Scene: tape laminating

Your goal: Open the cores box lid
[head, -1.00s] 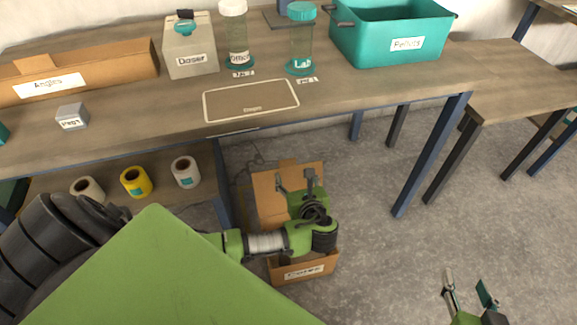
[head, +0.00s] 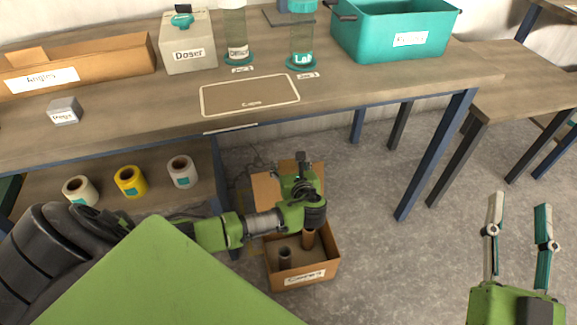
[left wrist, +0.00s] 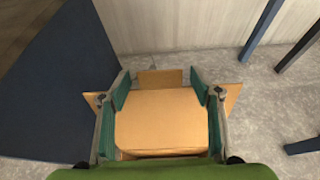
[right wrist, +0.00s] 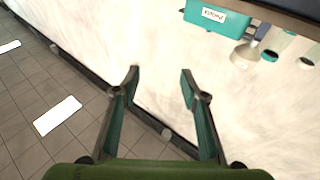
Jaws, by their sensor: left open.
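The cores box (head: 303,272) is a brown cardboard box on the floor in the head view. Its top is open, and dark and brown tubes (head: 285,258) stand inside. Its lid (head: 266,190) is raised at the far side, partly hidden by my left arm. My left gripper (head: 301,158) is over the far side of the box. The left wrist view shows that gripper (left wrist: 159,75) open, with a large cardboard panel (left wrist: 160,125) in view between and below its fingers; contact is unclear. My right gripper (head: 519,200) is open and empty, well right of the box.
The workbench (head: 350,95) stands behind the box, its blue leg (head: 435,155) to the right. Rolls of tape (head: 130,181) sit on the lower shelf at left. The floor (head: 400,270) right of the box is clear.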

